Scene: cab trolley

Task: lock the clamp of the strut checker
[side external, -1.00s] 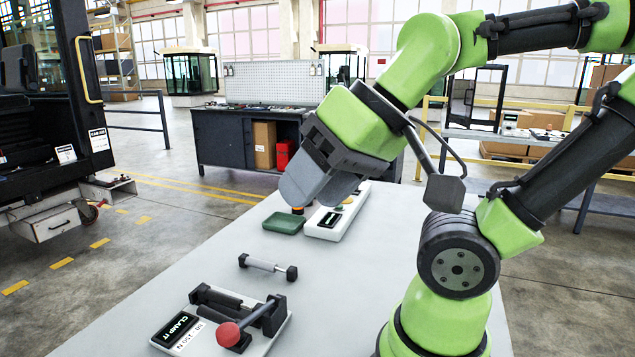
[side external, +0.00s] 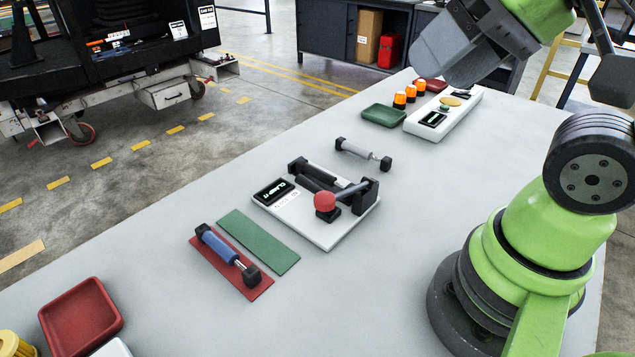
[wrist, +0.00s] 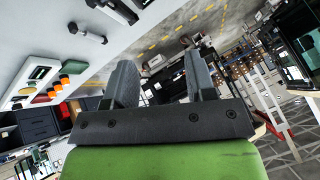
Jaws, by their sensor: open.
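The strut checker (side external: 327,233) is a pale plate with a dark display, whose text is too small to read surely, and a black cradle. A grey strut (side external: 323,174) appears to lie in the cradle. The clamp's lever ends in a red ball (side external: 325,201), low at the near side of the plate; the lever runs up to a black bracket (side external: 367,192). In the wrist view the checker (wrist: 115,9) is cut off at the top edge. My gripper (wrist: 158,58) is open and empty, raised at the bench's far end, well away from the checker.
Another grey strut (side external: 360,152) lies behind the checker. A blue strut (side external: 222,245) lies on a red mat (side external: 258,289) beside a green mat (side external: 258,241). A red tray (side external: 80,317) is front left. A green tray (side external: 384,115), orange lamps (side external: 411,93) and a button box (side external: 452,123) stand behind.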

